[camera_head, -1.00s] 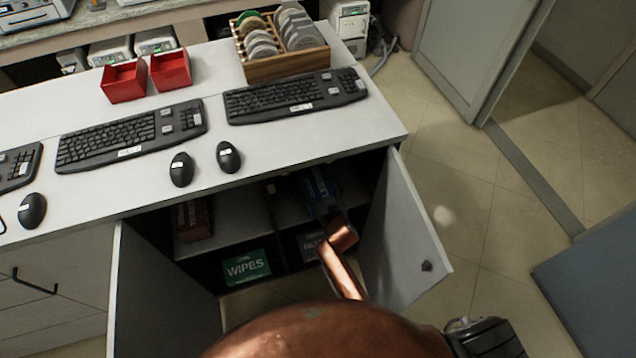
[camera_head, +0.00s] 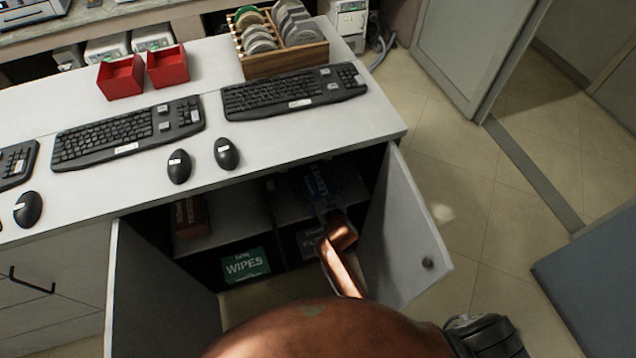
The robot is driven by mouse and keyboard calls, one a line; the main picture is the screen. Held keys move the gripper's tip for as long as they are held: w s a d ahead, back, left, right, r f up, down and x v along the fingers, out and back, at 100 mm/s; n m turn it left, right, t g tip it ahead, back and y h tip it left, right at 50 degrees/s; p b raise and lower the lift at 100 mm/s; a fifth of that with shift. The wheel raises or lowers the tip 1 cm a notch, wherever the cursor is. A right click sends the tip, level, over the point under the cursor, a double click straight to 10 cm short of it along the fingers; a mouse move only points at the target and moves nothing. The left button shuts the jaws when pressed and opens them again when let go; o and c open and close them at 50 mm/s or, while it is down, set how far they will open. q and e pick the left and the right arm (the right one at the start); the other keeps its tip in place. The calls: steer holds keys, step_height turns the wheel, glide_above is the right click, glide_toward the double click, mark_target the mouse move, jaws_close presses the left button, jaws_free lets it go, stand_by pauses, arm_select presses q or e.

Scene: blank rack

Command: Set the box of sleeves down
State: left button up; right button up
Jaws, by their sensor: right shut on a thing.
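The box of sleeves looks to be the blue box (camera_head: 317,180) in the upper right compartment of the open cabinet under the counter. It sits in shadow, and its lettering is hard to read. My right gripper (camera_head: 327,208) reaches into the cabinet from the front and is shut on the near side of this box. The fingers are dark and partly hidden by my copper-coloured wrist. I cannot tell whether the box's underside touches the shelf (camera_head: 287,212). My left gripper is not in view.
A green WIPES box (camera_head: 246,265) and a dark box (camera_head: 310,241) stand in the lower compartments. A reddish-brown box (camera_head: 190,216) is in the upper left one. Open doors flank the cabinet, left (camera_head: 150,300) and right (camera_head: 403,235). Keyboards and red bins (camera_head: 121,77) stand on the counter (camera_head: 245,180).

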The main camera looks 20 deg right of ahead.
steer(key=o, duration=1.5)
steer(key=shift+o, duration=1.1)
steer(key=shift+f, duration=0.15)
